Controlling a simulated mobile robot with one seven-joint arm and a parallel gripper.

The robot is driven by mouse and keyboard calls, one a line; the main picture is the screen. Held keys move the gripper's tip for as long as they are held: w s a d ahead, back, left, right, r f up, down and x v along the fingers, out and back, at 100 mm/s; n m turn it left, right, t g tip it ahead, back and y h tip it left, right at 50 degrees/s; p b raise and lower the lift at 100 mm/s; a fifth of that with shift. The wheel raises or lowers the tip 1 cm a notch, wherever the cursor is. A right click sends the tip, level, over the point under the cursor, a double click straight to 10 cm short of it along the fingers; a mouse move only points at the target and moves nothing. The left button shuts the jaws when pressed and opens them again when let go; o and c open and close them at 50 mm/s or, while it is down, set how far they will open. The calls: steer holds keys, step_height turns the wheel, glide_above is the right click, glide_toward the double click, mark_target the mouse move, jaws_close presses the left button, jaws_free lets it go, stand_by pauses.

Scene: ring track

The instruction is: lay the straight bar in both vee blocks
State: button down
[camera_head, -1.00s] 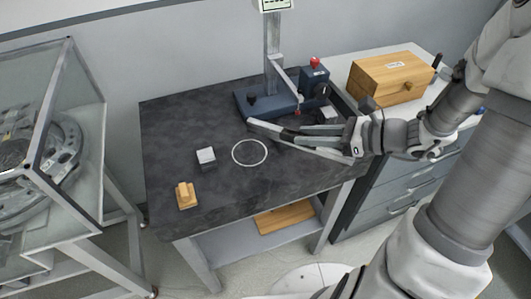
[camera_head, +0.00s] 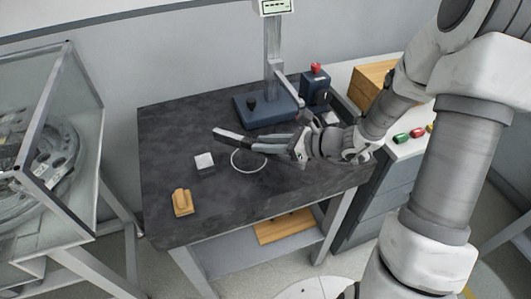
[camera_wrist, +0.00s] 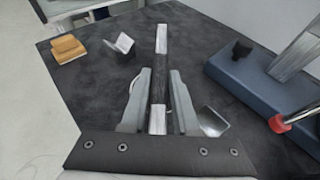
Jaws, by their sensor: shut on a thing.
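My gripper (camera_head: 266,143) is shut on the straight bar (camera_head: 230,136), a dark bar with bright metal ends. The bar sticks out past the fingertips, above the table; in the wrist view the bar (camera_wrist: 162,42) lies lengthwise between the fingers (camera_wrist: 160,75). One grey vee block (camera_head: 204,161) stands on the table left of the gripper and shows its open notch in the wrist view (camera_wrist: 121,43).
A white ring (camera_head: 236,162) is marked on the dark table (camera_head: 165,130). A wooden block (camera_head: 182,203) sits at the front left.

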steer(key=shift+f+b, duration=0.3)
steer(key=shift+f, duration=1.35)
steer(key=shift+f, duration=0.15)
steer(key=c, duration=0.7)
jaws_free()
